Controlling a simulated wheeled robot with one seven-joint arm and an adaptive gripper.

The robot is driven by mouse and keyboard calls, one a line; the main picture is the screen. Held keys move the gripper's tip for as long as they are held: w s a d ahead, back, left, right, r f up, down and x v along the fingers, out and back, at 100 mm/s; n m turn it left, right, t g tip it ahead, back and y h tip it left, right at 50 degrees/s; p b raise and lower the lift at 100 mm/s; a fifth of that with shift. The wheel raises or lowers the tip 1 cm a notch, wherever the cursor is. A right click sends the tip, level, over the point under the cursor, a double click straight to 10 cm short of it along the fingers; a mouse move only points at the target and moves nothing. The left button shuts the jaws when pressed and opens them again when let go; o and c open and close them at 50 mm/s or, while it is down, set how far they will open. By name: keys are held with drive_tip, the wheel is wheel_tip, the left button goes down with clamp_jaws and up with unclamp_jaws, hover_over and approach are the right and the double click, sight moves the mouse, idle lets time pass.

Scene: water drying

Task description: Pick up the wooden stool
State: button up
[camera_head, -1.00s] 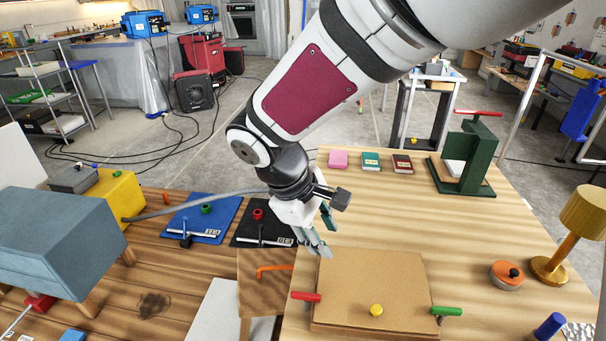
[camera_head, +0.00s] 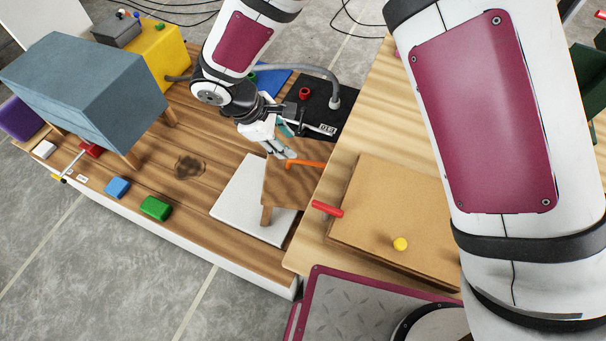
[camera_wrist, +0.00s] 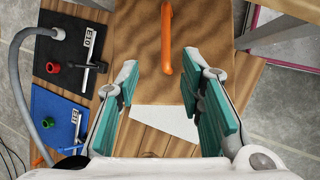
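The wooden stool (camera_head: 283,186) is a small brown stool with an orange handle (camera_head: 306,164) on top. It stands partly over a white panel, close against the light wooden table. In the wrist view the stool top (camera_wrist: 209,55) fills the upper middle, and the orange handle (camera_wrist: 167,40) lies ahead of the gap between the fingers. My gripper (camera_head: 285,151) is just above the stool at the handle's left end. In the wrist view my gripper (camera_wrist: 165,100) is open, with its teal finger pads wide apart and nothing between them.
A white panel (camera_head: 238,200) lies on the plank platform beside a dark stain (camera_head: 188,167). A brown board (camera_head: 375,215) with a red handle (camera_head: 327,209) and a yellow knob (camera_head: 400,244) lies on the right table. A black mat (camera_head: 318,100) with a grey hose is behind my gripper.

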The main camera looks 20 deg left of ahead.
hover_over(301, 160)
drive_tip(key=a, duration=0.2)
drive_tip(key=f, duration=0.2)
drive_tip(key=s+f, duration=0.1)
drive_tip(key=f, duration=0.1)
drive_tip(key=shift+d, duration=0.15)
drive_tip(key=shift+s+x, duration=0.15)
drive_tip(key=shift+x, duration=1.2)
drive_tip(key=shift+s+x, duration=0.2)
drive_tip(key=shift+x, duration=1.1)
drive_tip(key=shift+f, duration=0.15)
clamp_jaws()
drive_tip(key=shift+w, duration=0.1)
